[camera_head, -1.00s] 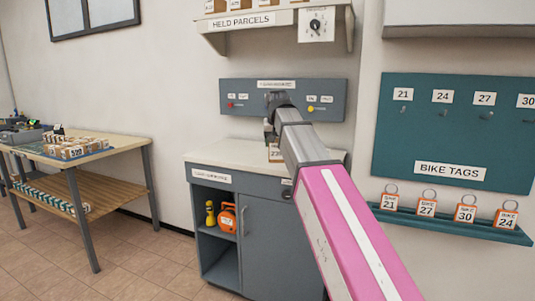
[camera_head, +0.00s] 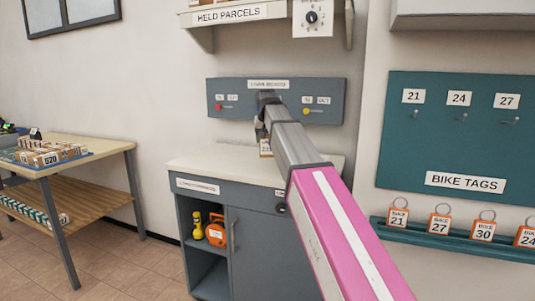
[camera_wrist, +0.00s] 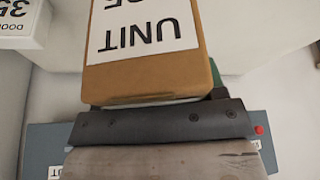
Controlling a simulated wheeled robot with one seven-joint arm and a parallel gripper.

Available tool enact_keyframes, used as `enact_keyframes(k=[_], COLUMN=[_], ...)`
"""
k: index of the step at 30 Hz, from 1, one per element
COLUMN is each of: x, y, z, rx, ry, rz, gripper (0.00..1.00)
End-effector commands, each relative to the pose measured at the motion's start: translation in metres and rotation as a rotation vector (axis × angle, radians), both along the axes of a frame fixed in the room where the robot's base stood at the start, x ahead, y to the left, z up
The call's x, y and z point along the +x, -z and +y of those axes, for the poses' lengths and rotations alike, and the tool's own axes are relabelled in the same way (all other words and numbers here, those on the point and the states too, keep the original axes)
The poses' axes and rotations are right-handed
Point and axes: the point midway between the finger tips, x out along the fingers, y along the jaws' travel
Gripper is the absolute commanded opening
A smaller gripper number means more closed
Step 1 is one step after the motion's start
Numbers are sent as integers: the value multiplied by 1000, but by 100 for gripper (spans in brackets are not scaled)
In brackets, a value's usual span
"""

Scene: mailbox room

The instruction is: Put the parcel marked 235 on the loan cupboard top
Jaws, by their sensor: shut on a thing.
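The parcel (camera_wrist: 145,65) is a brown box with a white label, upside down in the wrist view, reading "UNIT" and a partly cut-off number ending in 35. My gripper (camera_head: 264,130) is shut on it; a dark gripper part lies across the parcel's lower edge in the wrist view. In the head view only a small piece of the parcel (camera_head: 265,149) shows below the gripper. The loan cupboard (camera_head: 257,243) is grey-blue with a pale top (camera_head: 215,166). The parcel appears over this top; whether they touch I cannot tell.
A grey wall panel (camera_head: 232,97) with red and yellow buttons hangs behind my gripper. The held parcels shelf (camera_head: 240,14) is above. A table (camera_head: 105,147) with parcels stands left.

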Motion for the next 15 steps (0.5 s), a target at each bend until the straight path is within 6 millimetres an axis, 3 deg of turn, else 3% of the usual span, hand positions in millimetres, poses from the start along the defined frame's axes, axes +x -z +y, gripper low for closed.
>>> enact_keyframes(k=[1,6,15], x=[13,42,60], y=[5,22,37], z=[-1,-6,-9], rx=[0,1,0], ry=[1,2,0], rz=[0,-1,-2], gripper=[22,22,22])
